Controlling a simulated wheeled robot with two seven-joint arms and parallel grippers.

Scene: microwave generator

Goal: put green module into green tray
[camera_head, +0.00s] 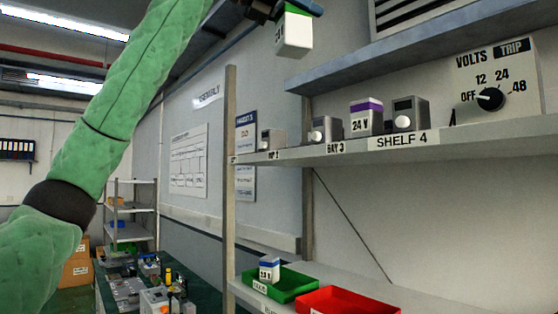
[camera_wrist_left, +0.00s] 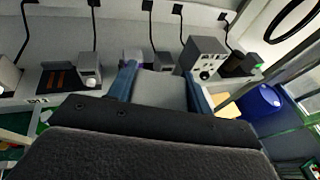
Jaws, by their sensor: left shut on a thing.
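The green module (camera_head: 293,34), a white block with a green top, hangs at the top of the head view. My left gripper (camera_head: 290,9) is shut on its upper end and holds it high, clear of the shelves. In the left wrist view the left gripper's blue fingers (camera_wrist_left: 161,88) stand on both sides of a pale grey block face. The green tray (camera_head: 296,285) lies on the lower shelf, well below the gripper. A white module with a blue top (camera_head: 268,268) stands in its left part. My right gripper is not in view.
A red tray (camera_head: 345,302) lies right of the green one. The middle shelf (camera_head: 470,139) holds a purple-topped 24 V module (camera_head: 366,118), small grey devices and a dial box (camera_head: 497,82). A shelf board (camera_head: 420,52) overhangs it. A post (camera_head: 230,180) stands at the rack's left.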

